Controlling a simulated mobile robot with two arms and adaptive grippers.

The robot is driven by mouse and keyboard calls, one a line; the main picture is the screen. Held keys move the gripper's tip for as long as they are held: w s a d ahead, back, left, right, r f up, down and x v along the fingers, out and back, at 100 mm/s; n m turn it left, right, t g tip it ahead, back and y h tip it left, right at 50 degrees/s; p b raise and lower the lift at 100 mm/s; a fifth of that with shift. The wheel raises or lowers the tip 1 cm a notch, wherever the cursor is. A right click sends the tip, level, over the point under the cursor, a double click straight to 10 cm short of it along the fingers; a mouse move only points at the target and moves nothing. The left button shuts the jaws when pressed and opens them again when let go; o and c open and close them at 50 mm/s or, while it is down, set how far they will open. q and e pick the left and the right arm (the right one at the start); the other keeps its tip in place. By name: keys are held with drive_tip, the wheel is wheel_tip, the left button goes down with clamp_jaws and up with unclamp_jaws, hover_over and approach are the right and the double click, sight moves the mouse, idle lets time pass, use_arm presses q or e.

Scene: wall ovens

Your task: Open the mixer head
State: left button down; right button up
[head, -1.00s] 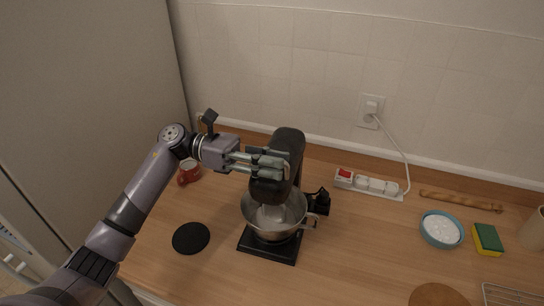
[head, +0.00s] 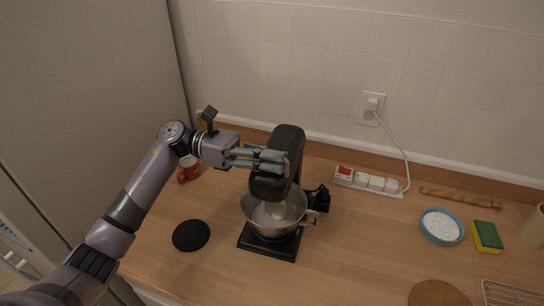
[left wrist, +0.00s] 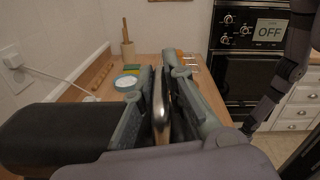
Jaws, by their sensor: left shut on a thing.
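The black stand mixer stands on the wooden counter, with its head (head: 283,160) above a steel bowl (head: 262,222) and a black base (head: 277,248). The head looks tilted slightly up, its front end apart from the bowl. My left gripper (head: 277,160) reaches in from the left and is shut at the head's front part. In the left wrist view the fingers (left wrist: 160,105) close on a shiny metallic edge, with the black head (left wrist: 60,135) beside them at the left. The fingers partly cover the contact. My right gripper does not show.
A red mug (head: 189,170) and a black round mat (head: 191,236) are left of the mixer. A power strip (head: 367,181), blue bowl (head: 441,227) and sponge (head: 487,237) lie to the right. The wall is behind. The counter's front middle is clear.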

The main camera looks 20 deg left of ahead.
use_arm(q)
drive_tip(key=shift+r, duration=0.1)
drive_tip(key=shift+w+r+n, duration=0.25)
drive_tip(key=shift+r+n, duration=0.05)
drive_tip(key=shift+r, duration=0.1)
drive_tip(key=w+r+n, duration=0.3)
drive_tip(key=w+r, duration=0.1)
drive_tip(key=shift+r, duration=0.3)
drive_tip(key=w+r+n, duration=0.4)
drive_tip(key=w+n, duration=0.1)
drive_tip(key=w, duration=0.3)
drive_tip(key=shift+n, duration=0.4)
drive_tip(key=c, duration=1.7)
unclamp_jaws()
drive_tip(key=shift+f, duration=0.15)
drive_tip(key=shift+o, duration=0.2)
